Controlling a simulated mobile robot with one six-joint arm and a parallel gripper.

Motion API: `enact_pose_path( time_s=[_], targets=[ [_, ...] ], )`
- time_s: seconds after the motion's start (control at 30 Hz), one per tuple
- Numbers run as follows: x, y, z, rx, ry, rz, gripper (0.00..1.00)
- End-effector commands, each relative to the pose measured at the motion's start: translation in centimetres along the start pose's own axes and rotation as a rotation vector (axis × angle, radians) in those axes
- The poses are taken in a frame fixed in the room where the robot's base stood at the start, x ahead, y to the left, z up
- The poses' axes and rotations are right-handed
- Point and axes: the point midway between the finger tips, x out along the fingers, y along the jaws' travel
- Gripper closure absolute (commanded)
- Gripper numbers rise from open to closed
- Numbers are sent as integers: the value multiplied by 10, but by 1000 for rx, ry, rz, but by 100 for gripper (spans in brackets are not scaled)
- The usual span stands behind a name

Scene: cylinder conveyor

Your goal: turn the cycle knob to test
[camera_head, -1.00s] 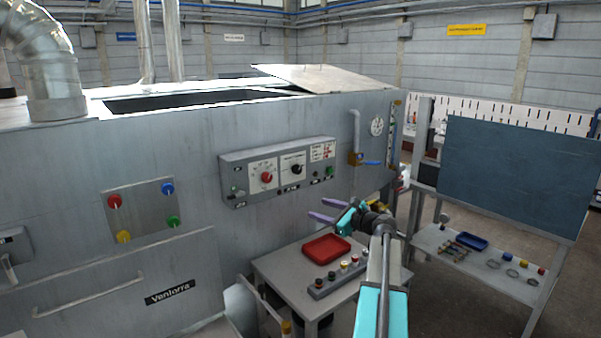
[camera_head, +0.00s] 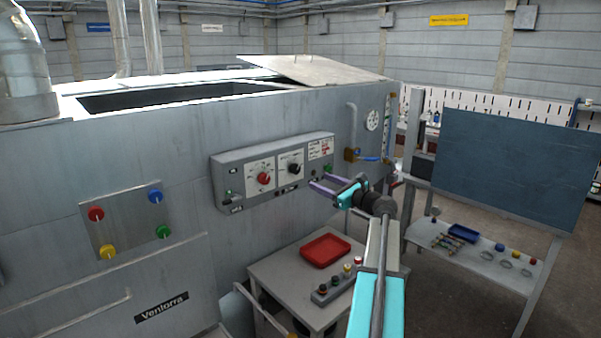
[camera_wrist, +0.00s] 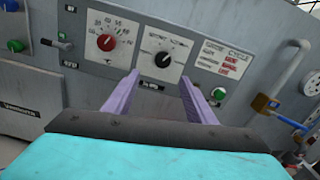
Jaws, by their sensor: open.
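The control panel (camera_head: 225,172) on the side of the grey machine carries a black knob (camera_head: 295,168) and, to its left, a red knob (camera_head: 264,178), each on a white dial plate. In the wrist view the black knob (camera_wrist: 163,59) has a pale pointer mark; its plate's lettering is too small to read. The red knob (camera_wrist: 106,42) is further left there. My gripper (camera_head: 318,183) is open and empty, in front of and a little below the panel's right half. In the wrist view its two purple fingers (camera_wrist: 159,77) point toward the black knob, apart from it.
A green button (camera_wrist: 218,93) sits right of the black knob, below a red-lettered plate. A pipe with a brass valve (camera_wrist: 264,103) stands further right. Below are a table (camera_head: 270,268) with a red tray (camera_head: 326,251) and a button box (camera_head: 322,297).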

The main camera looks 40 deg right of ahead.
Motion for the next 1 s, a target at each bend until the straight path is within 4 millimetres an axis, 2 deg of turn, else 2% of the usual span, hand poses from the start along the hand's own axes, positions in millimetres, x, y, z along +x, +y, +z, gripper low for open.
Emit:
enact_pose_path(
  time_s=[0.27, 0.47, 0.67, 1.0],
  targets=[
    [-9, -11, -2, -1, 3, -16, 49],
    [-4, -16, -1, -1, 3, -21, 49],
    [17, -18, -1, 0, 4, -22, 49],
    [65, -20, 0, 0, 4, -23, 49]
  ],
)
